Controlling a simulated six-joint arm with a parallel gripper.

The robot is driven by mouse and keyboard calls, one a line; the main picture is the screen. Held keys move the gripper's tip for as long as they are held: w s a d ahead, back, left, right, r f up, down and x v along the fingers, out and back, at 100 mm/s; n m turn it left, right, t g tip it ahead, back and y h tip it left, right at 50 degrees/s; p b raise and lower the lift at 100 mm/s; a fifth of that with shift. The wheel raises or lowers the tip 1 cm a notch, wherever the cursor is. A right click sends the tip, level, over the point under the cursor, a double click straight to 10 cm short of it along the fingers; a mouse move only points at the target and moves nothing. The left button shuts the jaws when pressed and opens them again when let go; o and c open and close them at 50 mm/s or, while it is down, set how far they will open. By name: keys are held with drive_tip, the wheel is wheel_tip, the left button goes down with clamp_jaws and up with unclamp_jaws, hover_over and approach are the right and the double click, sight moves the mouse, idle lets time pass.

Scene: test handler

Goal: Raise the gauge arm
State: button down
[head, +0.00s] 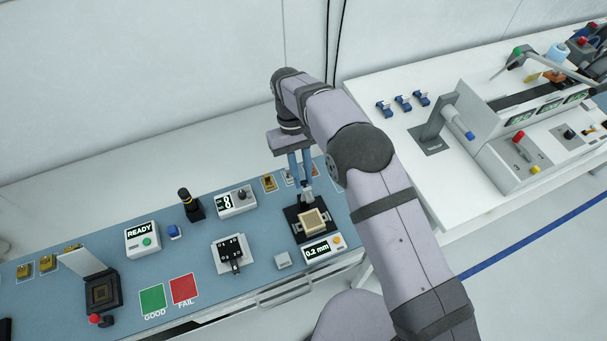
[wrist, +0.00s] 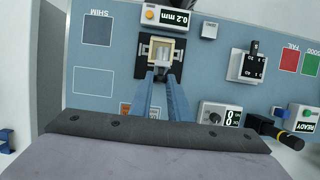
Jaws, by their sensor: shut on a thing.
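The gauge (head: 321,239) has a black base with a tan square block (head: 313,221) on it and a display reading 0.2 mm. In the wrist view, the gauge's black base (wrist: 141,69) lies beyond my fingertips. My gripper (head: 304,183) has two blue fingers pointing down at the gauge's back edge. It is shut on a small light grey part, which looks like the gauge arm (head: 308,193). The fingers (wrist: 161,76) partly hide that part, so its exact angle is hard to tell.
A READY box (head: 142,239), a numbered box (head: 236,202), a black-handled post (head: 190,204) and a black fixture (head: 231,253) stand left of the gauge. GOOD (head: 152,300) and FAIL (head: 184,289) pads lie flat. A white bench (head: 385,150) stands at right.

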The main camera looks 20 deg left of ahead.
drive_tip(key=shift+w+a+g+h, duration=0.3)
idle(0.4)
drive_tip(key=c, duration=1.7)
unclamp_jaws()
drive_tip(key=shift+o, duration=0.2)
drive_tip(key=shift+r, duration=0.1)
wheel_tip(320, 180, up, 10)
drive_tip(key=b, duration=0.2)
drive_tip(key=shift+b, duration=0.4)
drive_tip(key=shift+c, duration=0.4)
